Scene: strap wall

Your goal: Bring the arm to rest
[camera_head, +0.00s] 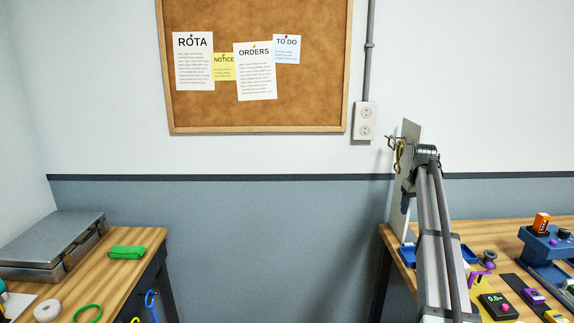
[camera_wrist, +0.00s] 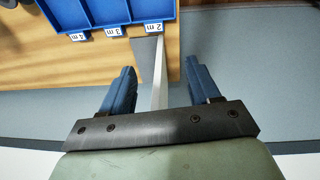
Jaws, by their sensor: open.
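My gripper (camera_wrist: 157,84) shows in the wrist view with its two blue fingers wide apart and nothing gripped. The thin edge of a pale upright panel (camera_wrist: 160,72) appears in the gap between the fingers, apart from both. In the head view my arm rises from the lower right and bends over at the top. My gripper (camera_head: 406,200) hangs below that bend, in front of the pale panel (camera_head: 407,130) at the right bench's left end. The arm partly hides the panel.
The right bench (camera_head: 393,240) carries blue trays, a meter (camera_head: 498,306) and small tools. Labelled blue bins (camera_wrist: 105,12) show in the wrist view. A brass-coloured item (camera_head: 398,156) hangs at the panel's hook. The left bench (camera_head: 82,262) holds a metal case and green strap. Open floor lies between benches.

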